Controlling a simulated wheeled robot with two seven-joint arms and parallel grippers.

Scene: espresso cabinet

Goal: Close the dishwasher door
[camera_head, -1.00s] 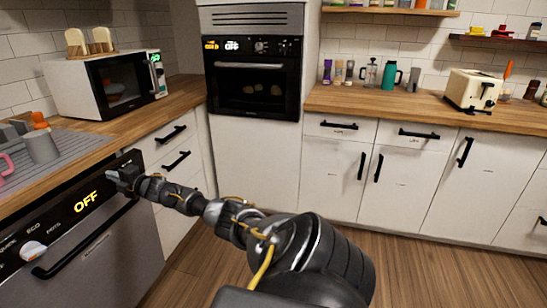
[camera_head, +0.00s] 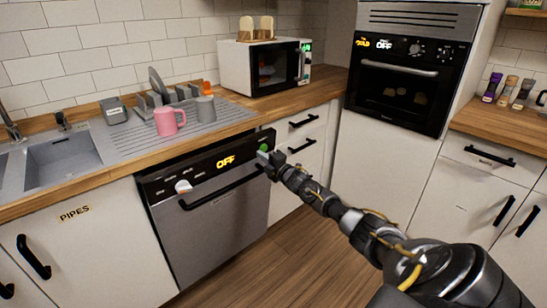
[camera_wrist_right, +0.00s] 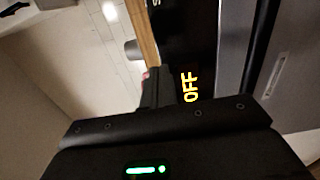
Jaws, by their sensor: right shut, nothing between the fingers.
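The dishwasher door (camera_head: 215,232) is a grey metal front, upright beneath the counter and looking shut or nearly shut. Its black control panel (camera_head: 205,173) shows "OFF" in yellow, with a white knob (camera_head: 183,186) and a green light near its right end. A black bar handle (camera_head: 222,190) runs below the panel. My right gripper (camera_head: 268,158) is shut and empty at the panel's upper right end, touching or very close to it. The right wrist view shows its dark fingers (camera_wrist_right: 160,88) beside the panel (camera_wrist_right: 190,40). My left gripper is not in view.
Drawers (camera_head: 303,125) and an oven (camera_head: 405,80) stand to the right. The wooden floor (camera_head: 300,262) in front is clear.

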